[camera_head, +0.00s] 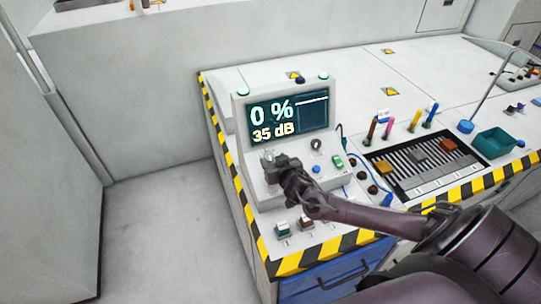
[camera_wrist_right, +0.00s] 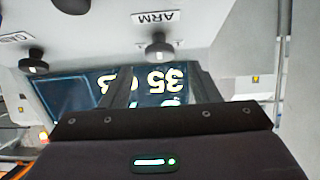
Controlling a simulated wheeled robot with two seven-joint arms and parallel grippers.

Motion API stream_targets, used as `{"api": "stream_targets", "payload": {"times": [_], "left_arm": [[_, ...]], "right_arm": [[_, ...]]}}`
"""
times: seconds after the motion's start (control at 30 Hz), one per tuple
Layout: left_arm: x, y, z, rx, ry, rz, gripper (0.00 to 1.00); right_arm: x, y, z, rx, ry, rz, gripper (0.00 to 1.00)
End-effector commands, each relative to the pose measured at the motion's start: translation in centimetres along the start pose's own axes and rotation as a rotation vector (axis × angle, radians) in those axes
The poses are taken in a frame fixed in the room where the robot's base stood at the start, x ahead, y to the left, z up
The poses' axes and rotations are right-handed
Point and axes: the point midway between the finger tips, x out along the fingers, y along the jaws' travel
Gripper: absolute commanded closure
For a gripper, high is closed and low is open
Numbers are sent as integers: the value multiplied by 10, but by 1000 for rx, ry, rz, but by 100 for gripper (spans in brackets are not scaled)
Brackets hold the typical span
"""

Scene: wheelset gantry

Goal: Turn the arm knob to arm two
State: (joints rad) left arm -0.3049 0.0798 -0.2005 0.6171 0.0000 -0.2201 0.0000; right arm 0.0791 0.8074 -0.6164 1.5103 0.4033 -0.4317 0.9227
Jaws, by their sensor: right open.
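The ARM knob (camera_wrist_right: 158,48) is a dark round knob on the light console panel, beside a label reading ARM (camera_wrist_right: 156,17) that appears upside down in the right wrist view. My right gripper (camera_wrist_right: 163,74) is open, its two dark fingers on either side of the line to the knob. The knob shows beyond the fingertips; I cannot tell whether they touch it. In the head view my right gripper (camera_head: 272,160) is at the left of the panel below the screen and hides the knob there. The knob's setting is not readable. My left gripper is not in view.
The console screen (camera_head: 289,117) reads 0 % and 35 dB. Another dark knob (camera_wrist_right: 33,62) sits beside the ARM knob; a knob (camera_head: 316,145) and a green switch (camera_head: 338,161) are on the panel's right. Two small switches (camera_head: 294,226) stand near the striped front edge.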

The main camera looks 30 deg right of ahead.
Motion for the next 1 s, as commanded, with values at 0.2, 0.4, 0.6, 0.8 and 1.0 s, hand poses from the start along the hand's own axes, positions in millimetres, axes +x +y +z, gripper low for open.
{"api": "stream_targets", "payload": {"times": [0.2,0.4,0.6,0.8,1.0], "left_arm": [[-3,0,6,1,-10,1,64],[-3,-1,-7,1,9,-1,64],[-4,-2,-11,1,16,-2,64],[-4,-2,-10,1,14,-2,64],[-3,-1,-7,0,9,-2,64]], "right_arm": [[26,-1,-1,1,0,0,45],[34,-1,0,1,-1,-1,45],[34,-1,0,0,-1,-1,45],[34,-1,0,0,-1,0,67],[34,-1,0,0,-1,0,88]]}}
